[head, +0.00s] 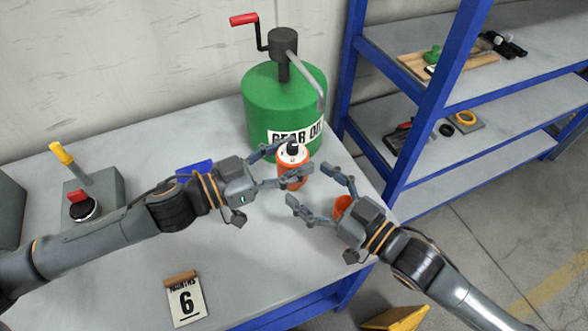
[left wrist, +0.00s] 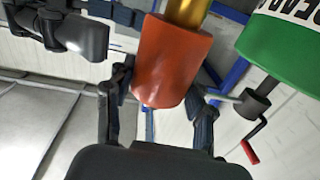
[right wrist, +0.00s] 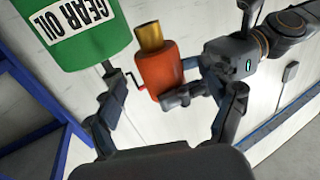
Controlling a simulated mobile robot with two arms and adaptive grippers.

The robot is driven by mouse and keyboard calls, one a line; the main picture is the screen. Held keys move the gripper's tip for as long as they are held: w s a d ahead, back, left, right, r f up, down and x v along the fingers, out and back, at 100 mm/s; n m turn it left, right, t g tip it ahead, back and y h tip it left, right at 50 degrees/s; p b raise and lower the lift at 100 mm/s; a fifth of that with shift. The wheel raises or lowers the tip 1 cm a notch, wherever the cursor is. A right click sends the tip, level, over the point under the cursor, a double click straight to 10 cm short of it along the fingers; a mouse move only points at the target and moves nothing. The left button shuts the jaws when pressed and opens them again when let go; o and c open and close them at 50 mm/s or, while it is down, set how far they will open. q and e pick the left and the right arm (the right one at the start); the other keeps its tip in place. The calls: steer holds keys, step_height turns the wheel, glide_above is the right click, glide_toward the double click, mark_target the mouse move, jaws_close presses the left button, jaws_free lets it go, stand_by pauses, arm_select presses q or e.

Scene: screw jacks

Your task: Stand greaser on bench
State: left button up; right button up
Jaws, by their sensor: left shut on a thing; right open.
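The greaser (head: 292,176), an orange cylinder with a dark knob on a pale top, is between the fingers of my left gripper (head: 296,159), near the green drum. It looks roughly upright; its brass-coloured end shows in the right wrist view (right wrist: 158,72) and left wrist view (left wrist: 165,62), pointing the same way as the drum's base. I cannot tell whether it touches the bench (head: 120,245). My left gripper is shut on it. My right gripper (head: 306,187) is open and empty, just right of the greaser.
The green gear oil drum (head: 262,105) with a crank stands behind. An orange object (head: 342,206) shows partly behind my right gripper. Blue shelving (head: 440,90) is right. The front middle is clear.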

steer(key=shift+x, duration=2.75)
steer(key=shift+c, duration=0.4)
steer(key=c, duration=1.1)
arm_select(q)
steer(key=o, duration=0.9)
steer(key=shift+r, duration=0.1)
arm_select(e)
steer(key=shift+c, duration=1.4)
arm_select(q)
steer(key=o, duration=0.5)
steer(key=shift+o, duration=0.2)
steer(key=shift+s+a, duration=0.1)
